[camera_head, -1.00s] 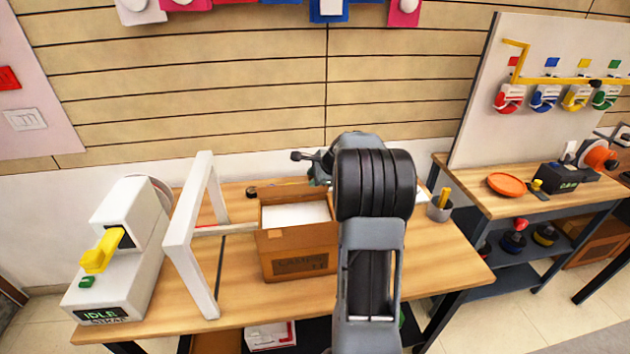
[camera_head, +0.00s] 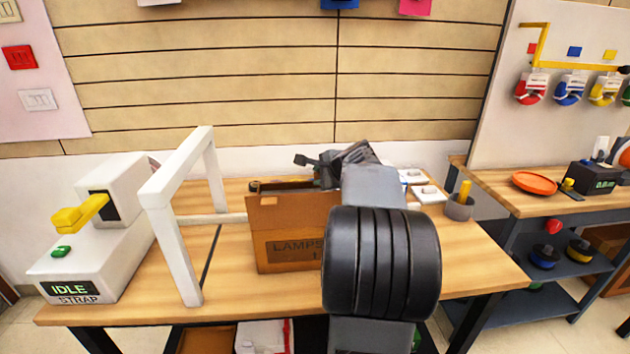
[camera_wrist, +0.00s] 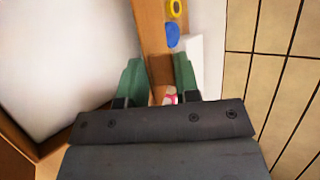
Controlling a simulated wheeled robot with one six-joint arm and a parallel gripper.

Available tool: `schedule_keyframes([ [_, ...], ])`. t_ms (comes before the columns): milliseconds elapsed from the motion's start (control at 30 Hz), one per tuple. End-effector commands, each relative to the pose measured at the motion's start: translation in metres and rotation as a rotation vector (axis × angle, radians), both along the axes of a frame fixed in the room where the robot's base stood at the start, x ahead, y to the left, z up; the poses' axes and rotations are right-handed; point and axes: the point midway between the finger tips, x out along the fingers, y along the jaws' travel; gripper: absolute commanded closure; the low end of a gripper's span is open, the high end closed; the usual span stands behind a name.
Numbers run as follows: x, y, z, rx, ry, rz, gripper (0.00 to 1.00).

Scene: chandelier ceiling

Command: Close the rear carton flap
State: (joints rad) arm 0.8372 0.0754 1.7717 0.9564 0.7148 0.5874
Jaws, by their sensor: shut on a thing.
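The brown carton (camera_head: 285,232), with LAMPS printed on its front, stands on the wooden table, partly hidden behind my arm. Its rear edge shows as a thin brown strip in the head view. In the wrist view, the white inside of the carton (camera_wrist: 65,60) lies to the left. My gripper (camera_wrist: 158,72) has its two green fingers on either side of a brown panel, which looks like the rear flap (camera_wrist: 160,68), and is shut on it. In the head view my arm hides the fingertips and most of the flap.
A white strapping frame (camera_head: 172,215) stands left of the carton, beside a strap machine (camera_head: 100,235) with a yellow lever. A grey cup (camera_head: 459,208) and white pads (camera_head: 428,194) are at the right. The slatted wall is close behind the table.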

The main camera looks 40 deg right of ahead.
Motion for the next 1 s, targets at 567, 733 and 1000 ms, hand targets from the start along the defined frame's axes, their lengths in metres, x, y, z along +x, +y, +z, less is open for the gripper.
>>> schedule_keyframes([
  [567, -0.0061, 0.0042, -0.0167, 0.007, 0.011, -0.001, 1.00],
  [733, -0.0058, 0.0045, -0.0166, 0.007, 0.011, 0.000, 1.00],
  [1000, -0.0052, 0.0051, -0.0152, 0.006, 0.009, 0.001, 0.52],
])
